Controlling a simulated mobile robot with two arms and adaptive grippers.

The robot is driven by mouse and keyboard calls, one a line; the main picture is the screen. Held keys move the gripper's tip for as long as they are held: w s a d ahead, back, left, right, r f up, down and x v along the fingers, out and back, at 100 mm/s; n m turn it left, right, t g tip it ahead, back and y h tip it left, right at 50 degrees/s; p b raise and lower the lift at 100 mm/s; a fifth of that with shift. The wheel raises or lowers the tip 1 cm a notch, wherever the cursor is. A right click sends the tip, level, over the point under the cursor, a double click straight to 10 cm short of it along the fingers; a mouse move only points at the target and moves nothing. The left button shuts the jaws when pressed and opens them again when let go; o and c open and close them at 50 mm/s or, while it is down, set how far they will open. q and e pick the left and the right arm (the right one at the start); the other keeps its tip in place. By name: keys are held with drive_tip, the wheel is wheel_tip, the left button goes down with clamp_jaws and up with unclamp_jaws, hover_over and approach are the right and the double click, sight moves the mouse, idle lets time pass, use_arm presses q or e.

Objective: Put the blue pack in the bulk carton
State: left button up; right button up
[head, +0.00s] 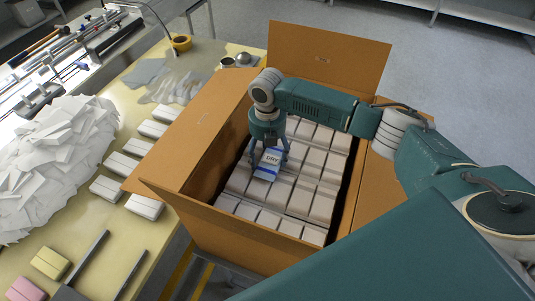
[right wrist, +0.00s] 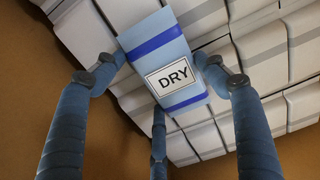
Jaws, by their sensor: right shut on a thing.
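The blue pack (head: 267,173), light blue with darker blue bands and a white label reading DRY, is inside the opening of the bulk carton (head: 225,235), over the left part of the packs in it. My right gripper (head: 269,155) points down into the carton and is shut on the blue pack. In the right wrist view the fingers close around the blue pack (right wrist: 152,45), with white packs right behind it. I cannot tell whether it touches them. My left gripper is not in view.
The brown carton's flaps (head: 330,55) stand open around rows of white packs (head: 316,157). The table to its left holds several white packs (head: 122,163), a yellow pack (head: 50,262), a pink pack (head: 24,290) and a heap of white wrappers (head: 50,165).

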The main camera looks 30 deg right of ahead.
drive_tip(key=shift+f, duration=0.1)
idle(0.7)
drive_tip(key=o, duration=0.9)
drive_tip(key=shift+o, duration=0.9)
drive_tip(key=shift+p, duration=0.35)
wheel_tip(320, 180, up, 8)
drive_tip(key=p, duration=0.7)
drive_tip(key=shift+p, duration=0.4)
